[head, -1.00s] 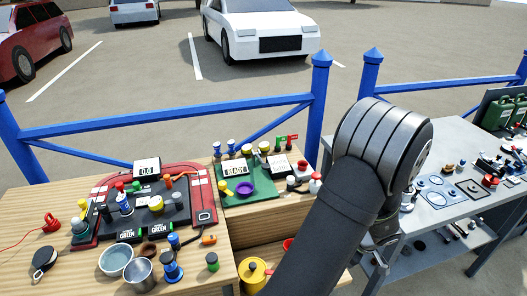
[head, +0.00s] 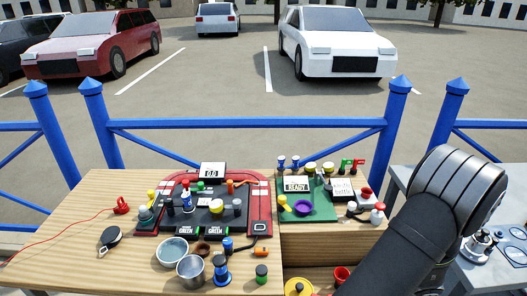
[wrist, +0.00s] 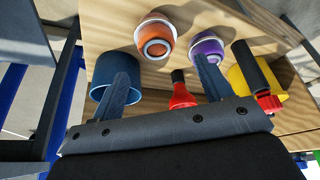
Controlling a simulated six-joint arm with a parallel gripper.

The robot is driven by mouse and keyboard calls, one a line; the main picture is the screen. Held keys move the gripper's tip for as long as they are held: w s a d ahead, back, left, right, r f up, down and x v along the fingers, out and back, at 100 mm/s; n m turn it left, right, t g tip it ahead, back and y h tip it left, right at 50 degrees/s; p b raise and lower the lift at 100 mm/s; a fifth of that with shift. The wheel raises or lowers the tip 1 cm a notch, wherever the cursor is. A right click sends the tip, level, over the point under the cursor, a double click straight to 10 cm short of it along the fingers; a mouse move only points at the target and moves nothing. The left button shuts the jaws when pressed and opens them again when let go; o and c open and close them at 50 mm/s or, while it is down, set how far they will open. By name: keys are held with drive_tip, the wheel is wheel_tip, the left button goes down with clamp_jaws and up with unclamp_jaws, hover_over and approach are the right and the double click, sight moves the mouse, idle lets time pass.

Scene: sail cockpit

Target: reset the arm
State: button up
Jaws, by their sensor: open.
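My arm shows at the lower right in the head view, but its gripper is hidden there. In the wrist view my gripper (wrist: 166,82) is open, with its two dark fingers spread apart. A red and black item (wrist: 181,92) shows between the fingers in the picture, not clearly held. A blue cup (wrist: 100,82) is partly behind the left finger. An orange round item (wrist: 156,36) and a purple one (wrist: 207,47) lie beyond the fingertips. A yellow item (wrist: 242,80) is at the right.
A grey table (head: 480,275) stands at the right. Blue railings (head: 245,124) run behind the bench.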

idle(0.4)
wheel_tip(320, 180, down, 4)
drive_tip(key=shift+r, duration=0.15)
drive_tip(key=v, duration=1.2)
drive_tip(key=x, duration=1.2)
wheel_tip(320, 180, up, 4)
drive_tip(key=shift+f, duration=0.15)
drive_tip(key=s+d+r, duration=0.3)
drive_tip(key=s+r, duration=0.5)
drive_tip(key=s, duration=0.4)
wheel_tip(320, 180, up, 17)
drive_tip(key=w+a, duration=0.3)
drive_tip(key=w, duration=0.7)
drive_tip(key=shift+w+a+r+m, duration=0.15)
drive_tip(key=shift+a+r+m, duration=0.2)
drive_tip(key=shift+r+m, duration=0.1)
